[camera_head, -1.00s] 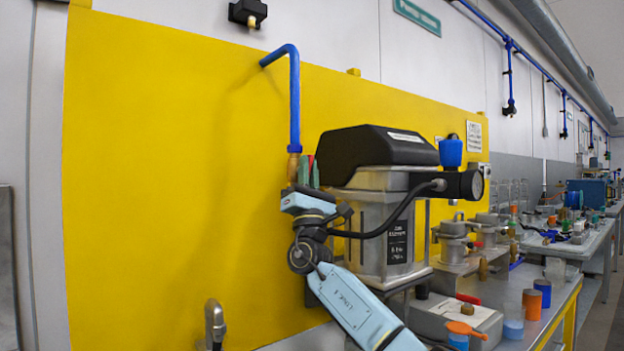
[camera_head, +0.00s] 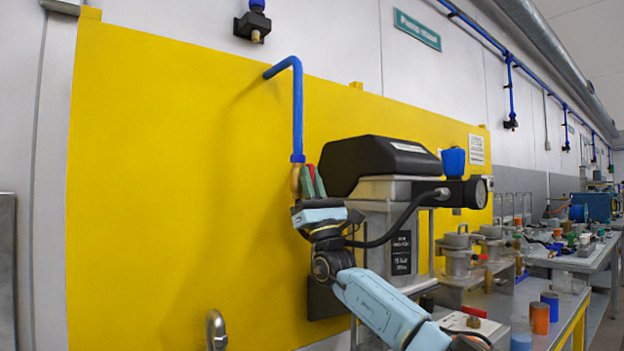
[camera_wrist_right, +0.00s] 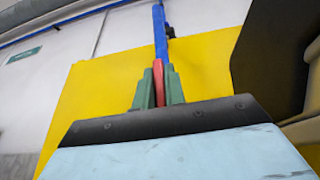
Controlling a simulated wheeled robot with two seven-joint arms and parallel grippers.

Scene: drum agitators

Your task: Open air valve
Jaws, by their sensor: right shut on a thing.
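The blue air pipe (camera_head: 298,110) comes out of the yellow panel, bends down and ends in a brass fitting (camera_head: 295,180). A red valve lever (camera_wrist_right: 158,82) stands beside this lower end. My right gripper (camera_head: 312,182) has its green fingers on both sides of the red lever and is shut on it. In the right wrist view the fingers (camera_wrist_right: 158,92) press the lever from left and right, with the blue pipe (camera_wrist_right: 160,35) behind. The valve body is mostly hidden behind the fingers and wrist. My left gripper is not in view.
The yellow panel (camera_head: 180,180) is bare on the left. A grey tap (camera_head: 215,328) stands low in front.

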